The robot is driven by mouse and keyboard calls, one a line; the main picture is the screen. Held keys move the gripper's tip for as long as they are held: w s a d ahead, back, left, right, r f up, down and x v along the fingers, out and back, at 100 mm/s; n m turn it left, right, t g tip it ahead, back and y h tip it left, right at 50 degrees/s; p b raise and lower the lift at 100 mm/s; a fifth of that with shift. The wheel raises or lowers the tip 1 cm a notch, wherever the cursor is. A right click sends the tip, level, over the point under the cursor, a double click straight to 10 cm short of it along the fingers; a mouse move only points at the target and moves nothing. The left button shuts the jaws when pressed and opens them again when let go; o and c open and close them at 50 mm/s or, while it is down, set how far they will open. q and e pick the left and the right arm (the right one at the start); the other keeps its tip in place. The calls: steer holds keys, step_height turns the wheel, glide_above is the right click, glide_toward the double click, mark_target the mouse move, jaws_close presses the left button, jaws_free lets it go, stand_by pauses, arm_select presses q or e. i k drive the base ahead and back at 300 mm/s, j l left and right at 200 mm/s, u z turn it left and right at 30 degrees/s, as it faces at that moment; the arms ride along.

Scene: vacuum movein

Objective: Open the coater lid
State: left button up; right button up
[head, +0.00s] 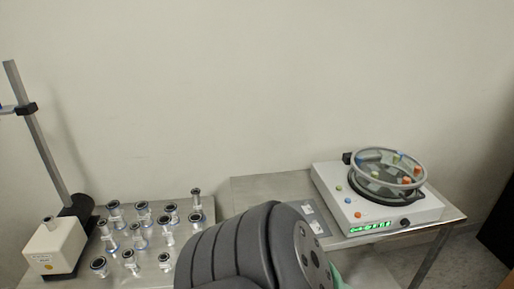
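The coater (330,190) is a white box with a lit green display, standing on the right-hand metal table. Its round lid (421,181) has a grey rim and a see-through middle, with small coloured pieces showing at it. The lid lies over a dark round bowl (362,190) on top of the box; I cannot tell whether it is fully down. A black block (347,157), perhaps the hinge, is at the lid's back left. Neither gripper is in view. A dark grey link of one of my arms fills the bottom middle, left of and apart from the coater.
The left table (185,285) holds several metal fittings (139,235), a white box (55,245) and an upright stand (38,130). A plain wall is behind.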

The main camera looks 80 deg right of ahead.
mark_target(371, 153)
steer(key=j+z, duration=0.15)
steer(key=z, duration=2.9)
